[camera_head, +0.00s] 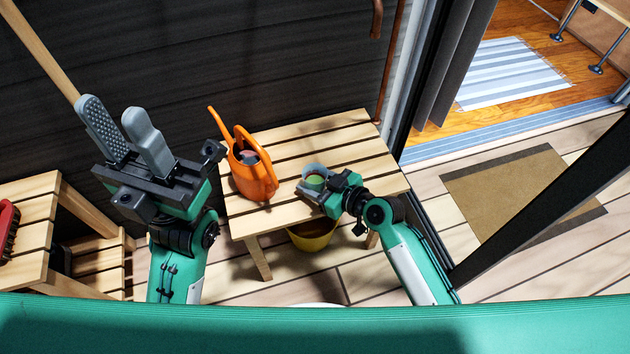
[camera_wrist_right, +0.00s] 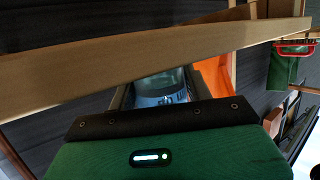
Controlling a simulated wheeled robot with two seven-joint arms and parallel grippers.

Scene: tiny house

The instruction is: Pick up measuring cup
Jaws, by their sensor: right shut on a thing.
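The measuring cup (camera_head: 313,171) is a small clear cup with a green tint inside, at the front of the slatted wooden bench (camera_head: 300,135). My right gripper (camera_head: 318,186) is shut on it. In the right wrist view the cup (camera_wrist_right: 160,85) shows between the fingers as a bluish clear wall with dark markings; its lower part is hidden by my gripper body. I cannot tell whether it still touches the bench. My left gripper (camera_head: 125,130) is raised at the left, its two grey fingers apart, with nothing seen between them.
An orange watering can (camera_head: 250,170) stands on the bench just left of the cup. A yellow bucket (camera_head: 313,236) is under the bench. Another wooden bench (camera_head: 30,215) with a red brush (camera_head: 8,230) is at left. A doormat (camera_head: 520,190) lies at right.

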